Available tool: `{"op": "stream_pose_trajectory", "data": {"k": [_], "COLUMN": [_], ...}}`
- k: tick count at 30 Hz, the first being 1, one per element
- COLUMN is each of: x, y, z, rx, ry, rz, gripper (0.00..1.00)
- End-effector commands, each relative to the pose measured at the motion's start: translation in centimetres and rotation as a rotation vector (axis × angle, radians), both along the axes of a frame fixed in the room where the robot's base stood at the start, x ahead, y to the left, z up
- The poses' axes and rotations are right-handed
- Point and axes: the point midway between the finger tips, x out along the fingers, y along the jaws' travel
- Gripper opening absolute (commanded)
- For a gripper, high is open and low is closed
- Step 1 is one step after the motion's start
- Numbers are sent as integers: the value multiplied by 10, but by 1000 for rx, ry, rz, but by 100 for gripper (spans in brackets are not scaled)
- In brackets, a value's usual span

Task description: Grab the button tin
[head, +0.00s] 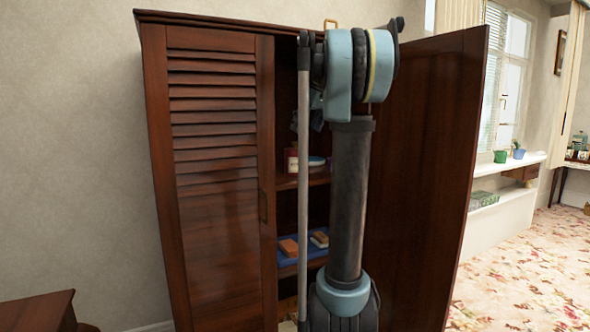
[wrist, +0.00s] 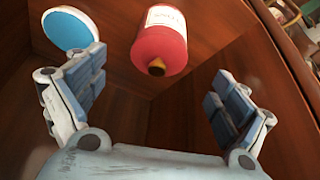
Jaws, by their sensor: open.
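A round, flat light-blue tin with a white rim (wrist: 70,31), which looks like the button tin, is at the upper left of the wrist view, beyond my left finger. In the head view it sits on the upper cupboard shelf (head: 316,161), partly hidden by my arm. My gripper (wrist: 153,75) is open and empty.
The wooden cupboard has a closed louvred left door (head: 213,150) and an open right door (head: 425,170). The lower shelf holds a blue item (head: 287,261) with small blocks on it. Cupboard walls surround my gripper closely. Open carpet (head: 525,270) lies at right.

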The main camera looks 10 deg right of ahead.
Motion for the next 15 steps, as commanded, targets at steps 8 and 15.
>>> {"op": "stream_pose_trajectory", "data": {"k": [8,15], "x": [14,23], "y": [13,21], "z": [-47,-76], "rx": [0,0], "ry": [0,0], "rz": [1,1], "gripper": [93,93]}}
